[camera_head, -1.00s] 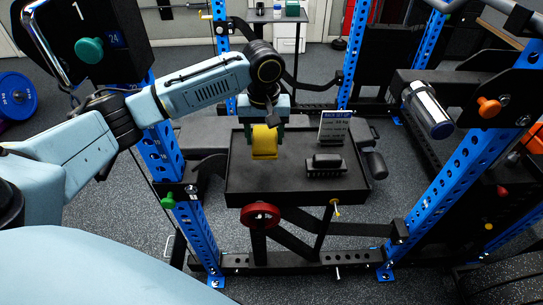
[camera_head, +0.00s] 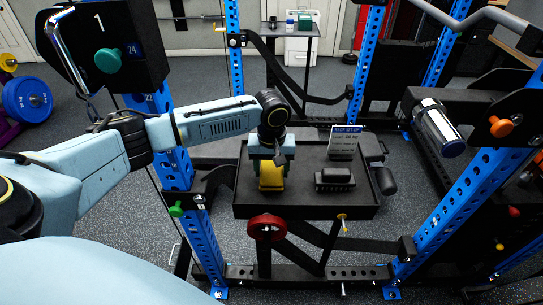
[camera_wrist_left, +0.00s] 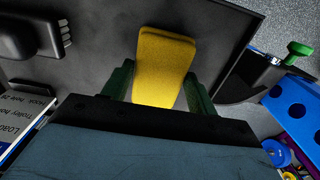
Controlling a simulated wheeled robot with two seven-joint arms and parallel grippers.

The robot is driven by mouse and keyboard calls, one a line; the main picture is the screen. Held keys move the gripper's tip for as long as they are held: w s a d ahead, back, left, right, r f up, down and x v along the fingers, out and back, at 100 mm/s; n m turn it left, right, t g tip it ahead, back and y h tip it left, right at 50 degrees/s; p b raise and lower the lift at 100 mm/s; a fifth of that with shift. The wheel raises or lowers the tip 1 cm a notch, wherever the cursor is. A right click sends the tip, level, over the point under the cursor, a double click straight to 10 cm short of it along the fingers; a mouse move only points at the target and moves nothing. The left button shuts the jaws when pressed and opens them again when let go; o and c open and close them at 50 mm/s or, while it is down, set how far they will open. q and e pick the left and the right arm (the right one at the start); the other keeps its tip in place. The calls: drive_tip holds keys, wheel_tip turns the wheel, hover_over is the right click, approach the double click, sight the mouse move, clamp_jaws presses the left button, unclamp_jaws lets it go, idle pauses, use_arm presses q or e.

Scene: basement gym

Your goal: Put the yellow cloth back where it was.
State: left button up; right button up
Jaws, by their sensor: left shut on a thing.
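The yellow cloth (camera_head: 271,178) is folded and hangs below my left gripper (camera_head: 267,162), over the left part of a black tray (camera_head: 300,212). In the left wrist view, the cloth (camera_wrist_left: 163,66) sits between the two green fingers of my left gripper (camera_wrist_left: 160,88), which is shut on it. The cloth is at or close above the tray floor; I cannot tell if it touches. My right gripper is not in view.
A black brush (camera_head: 334,179) lies on the tray right of the cloth. A small sign (camera_head: 344,142) stands behind it. Blue rack posts (camera_head: 205,236) flank the tray. A red knob (camera_head: 267,227) is at its front. The tray's middle is bare.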

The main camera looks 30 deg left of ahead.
sight(271, 170)
use_arm(q)
drive_tip(key=shift+f, duration=0.5)
drive_tip(key=shift+s, duration=0.1)
drive_tip(key=o, duration=0.9)
drive_tip(key=shift+o, duration=0.2)
drive_tip(key=shift+f+b, duration=0.25)
drive_tip(key=shift+b, duration=0.35)
drive_tip(key=shift+f+b, duration=0.15)
drive_tip(key=shift+b, duration=0.35)
wheel_tip(271, 170, up, 14)
drive_tip(key=p, duration=0.2)
drive_tip(key=shift+w+a, duration=0.3)
drive_tip(key=shift+f, duration=0.1)
